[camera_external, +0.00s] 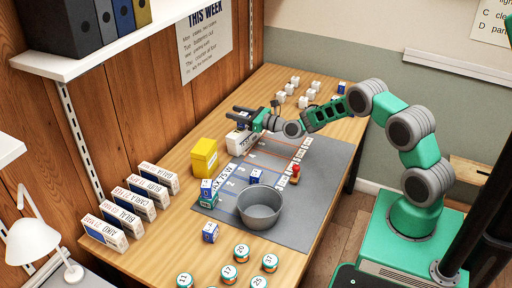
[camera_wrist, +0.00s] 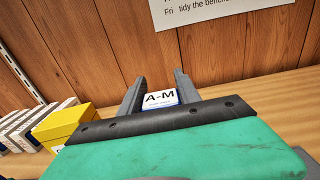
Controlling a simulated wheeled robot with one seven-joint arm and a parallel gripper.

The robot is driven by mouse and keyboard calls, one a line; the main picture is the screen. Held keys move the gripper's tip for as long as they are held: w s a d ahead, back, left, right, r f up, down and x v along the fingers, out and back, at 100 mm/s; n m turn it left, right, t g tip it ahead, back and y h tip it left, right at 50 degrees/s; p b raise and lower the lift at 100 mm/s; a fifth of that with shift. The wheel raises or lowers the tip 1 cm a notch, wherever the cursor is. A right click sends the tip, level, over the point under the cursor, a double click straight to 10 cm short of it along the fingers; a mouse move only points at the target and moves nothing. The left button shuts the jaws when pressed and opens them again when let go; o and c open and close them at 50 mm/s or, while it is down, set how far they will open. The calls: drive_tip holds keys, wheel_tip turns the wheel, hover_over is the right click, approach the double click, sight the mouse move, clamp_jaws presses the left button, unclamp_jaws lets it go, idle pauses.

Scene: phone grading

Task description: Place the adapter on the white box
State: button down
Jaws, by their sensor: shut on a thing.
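My gripper (camera_external: 243,117) is over the far left part of the table, its fingers pointing at the wooden wall. It is shut on a small white-and-blue block lettered A-M, seen between the fingers in the wrist view (camera_wrist: 160,98); it appears to be the adapter. The white box (camera_external: 238,144) with dark lettering stands on the table just under my gripper, at the mat's far left corner. The fingers partly hide the held block in the external view, and I cannot tell whether it touches the box.
A yellow box (camera_external: 204,158) stands left of the white box. A grey bowl (camera_external: 260,208) and a red-topped stamp (camera_external: 295,174) are on the grey mat (camera_external: 318,190). Blue-and-white blocks (camera_external: 210,232), round tins (camera_external: 242,251), white cubes (camera_external: 303,102) and upright labelled boxes (camera_external: 147,204) surround it.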

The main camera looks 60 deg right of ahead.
drive_tip(key=shift+f+b, duration=0.4)
drive_tip(key=shift+f, duration=0.1)
drive_tip(key=c, duration=0.9)
unclamp_jaws()
drive_tip(key=shift+o, duration=0.2)
drive_tip(key=shift+r, duration=0.1)
